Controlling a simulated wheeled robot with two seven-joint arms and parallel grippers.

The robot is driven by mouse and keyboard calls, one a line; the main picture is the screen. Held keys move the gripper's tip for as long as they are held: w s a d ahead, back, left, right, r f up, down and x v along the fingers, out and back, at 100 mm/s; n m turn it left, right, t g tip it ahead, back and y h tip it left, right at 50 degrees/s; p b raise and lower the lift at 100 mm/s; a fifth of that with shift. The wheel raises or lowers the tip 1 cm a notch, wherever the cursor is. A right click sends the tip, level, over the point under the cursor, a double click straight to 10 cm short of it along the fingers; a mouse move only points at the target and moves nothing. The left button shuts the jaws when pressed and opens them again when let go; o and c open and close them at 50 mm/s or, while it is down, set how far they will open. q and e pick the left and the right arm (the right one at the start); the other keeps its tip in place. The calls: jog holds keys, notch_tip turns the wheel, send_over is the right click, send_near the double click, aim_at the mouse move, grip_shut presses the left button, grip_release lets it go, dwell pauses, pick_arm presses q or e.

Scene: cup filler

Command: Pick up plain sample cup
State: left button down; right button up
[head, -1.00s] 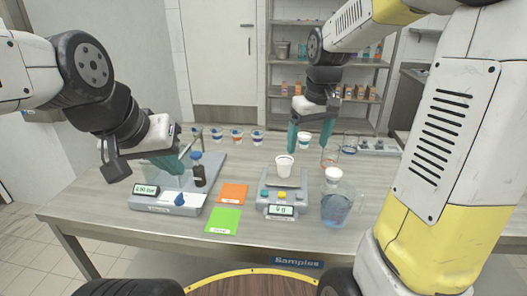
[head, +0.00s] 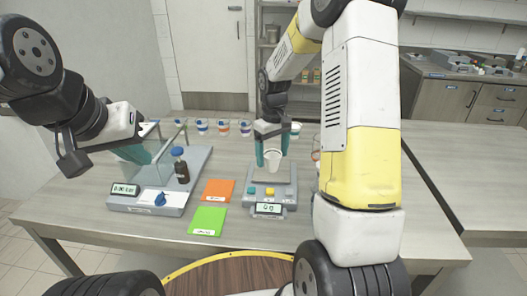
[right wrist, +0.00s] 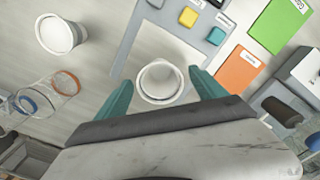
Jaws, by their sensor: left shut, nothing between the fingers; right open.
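The plain white sample cup (head: 272,163) stands upright on the scale (head: 270,190) in the head view. In the right wrist view the cup (right wrist: 160,80) shows from above, its round mouth between the fingers. My right gripper (head: 271,153) is open, with one teal finger on each side of the cup; its fingers also show in the right wrist view (right wrist: 161,92). I cannot tell whether either finger touches the cup. My left gripper (head: 136,153) is shut and empty at the left, by the clear glass shield of the balance.
An orange card (head: 219,190) and a green card (head: 208,221) lie left of the scale. A brown bottle (head: 181,168) stands on the balance (head: 150,208). Several coloured-band cups (head: 223,127) line the back.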

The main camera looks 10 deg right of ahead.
jog(key=shift+f, duration=0.5)
jog(key=shift+c, duration=0.2)
jog(key=c, duration=1.3)
jog(key=shift+r, duration=0.15)
